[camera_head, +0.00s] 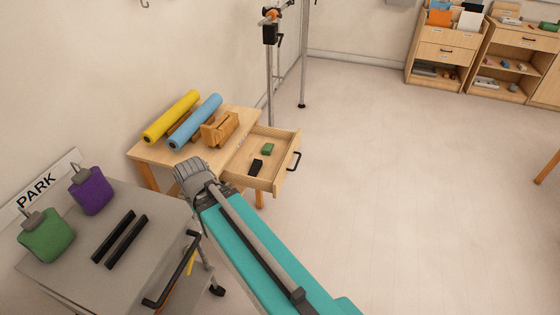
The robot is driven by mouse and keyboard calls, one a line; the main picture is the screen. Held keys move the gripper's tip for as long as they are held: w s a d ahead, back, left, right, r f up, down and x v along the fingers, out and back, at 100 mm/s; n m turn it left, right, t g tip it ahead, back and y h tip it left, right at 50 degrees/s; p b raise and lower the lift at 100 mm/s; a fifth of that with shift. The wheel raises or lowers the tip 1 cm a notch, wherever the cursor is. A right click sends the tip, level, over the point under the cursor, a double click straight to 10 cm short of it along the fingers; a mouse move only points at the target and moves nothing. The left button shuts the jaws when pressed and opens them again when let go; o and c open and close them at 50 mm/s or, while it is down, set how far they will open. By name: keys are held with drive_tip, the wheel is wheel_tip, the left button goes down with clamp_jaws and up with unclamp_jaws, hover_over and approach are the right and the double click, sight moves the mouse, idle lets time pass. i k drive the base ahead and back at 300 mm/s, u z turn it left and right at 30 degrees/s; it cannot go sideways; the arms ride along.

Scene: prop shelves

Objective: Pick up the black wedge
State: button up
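A small black piece (255,167), which looks like the black wedge, lies in the open drawer (285,180) of the wooden table. Its exact shape is too small to tell. A green block (267,149) lies just behind it in the same drawer, apart from it. No fingers of my gripper can be made out in this view.
A teal body with a grey rod (262,240) reaches from the bottom towards the table. Yellow and blue rolls (171,117) and a wooden holder (220,128) occupy the tabletop. A grey cart (70,262) carries canisters and black bars. Floor at right is clear.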

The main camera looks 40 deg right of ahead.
sight(257, 166)
drive_tip(key=u, duration=0.1)
drive_tip(key=k, duration=0.85)
drive_tip(key=z, duration=1)
drive_tip(key=i, duration=1)
drive_tip(key=u, duration=0.05)
